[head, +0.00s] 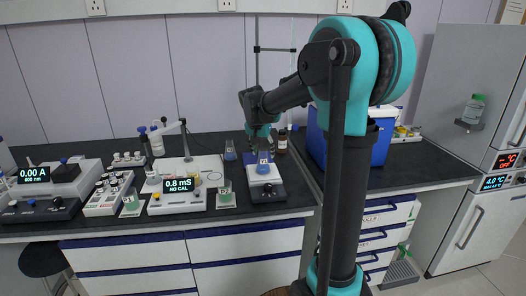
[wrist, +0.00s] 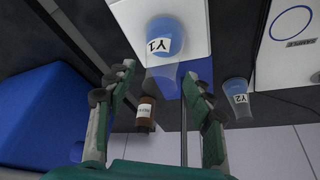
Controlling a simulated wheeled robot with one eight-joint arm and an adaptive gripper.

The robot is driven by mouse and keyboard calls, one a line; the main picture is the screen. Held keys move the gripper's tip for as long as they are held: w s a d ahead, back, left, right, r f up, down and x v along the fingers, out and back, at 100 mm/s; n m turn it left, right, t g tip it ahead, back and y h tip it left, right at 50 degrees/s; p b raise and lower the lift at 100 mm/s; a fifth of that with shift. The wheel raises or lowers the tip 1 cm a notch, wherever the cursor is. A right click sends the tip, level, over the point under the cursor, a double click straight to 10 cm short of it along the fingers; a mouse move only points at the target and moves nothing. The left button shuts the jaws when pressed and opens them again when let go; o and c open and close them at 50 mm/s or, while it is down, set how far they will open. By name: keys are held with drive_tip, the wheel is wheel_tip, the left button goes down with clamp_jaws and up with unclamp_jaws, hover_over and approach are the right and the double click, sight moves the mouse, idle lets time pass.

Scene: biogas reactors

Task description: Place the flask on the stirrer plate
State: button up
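A flask labelled Y1 with blue liquid (head: 264,166) is over the white top of the stirrer plate (head: 267,190) and appears to stand on it. In the wrist view the flask (wrist: 165,42) is seen against the white plate (wrist: 125,17), its clear neck pointing toward my gripper. My gripper (head: 263,146) is just above the flask. In the wrist view its two fingers (wrist: 158,88) are spread on either side of the neck, with visible gaps. The exact contact under the flask is hidden.
A second flask, Y2 (head: 230,151), stands behind left of the stirrer. A brown bottle (head: 282,141) stands behind right. A meter reading 0.8 mS (head: 179,185) is to the left. A blue box (head: 384,143) is to the right, behind my arm.

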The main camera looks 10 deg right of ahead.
drive_tip(key=v, duration=1.2)
drive_tip(key=s+d+f+n+y, duration=0.1)
drive_tip(key=s+d+f+n, duration=0.2)
drive_tip(key=s+f, duration=1)
drive_tip(key=s+d+f+n+y, duration=0.1)
drive_tip(key=s+d+f+n, duration=0.2)
drive_tip(key=s+f, duration=1)
drive_tip(key=shift+s+f, duration=0.2)
drive_tip(key=shift+f, duration=0.45)
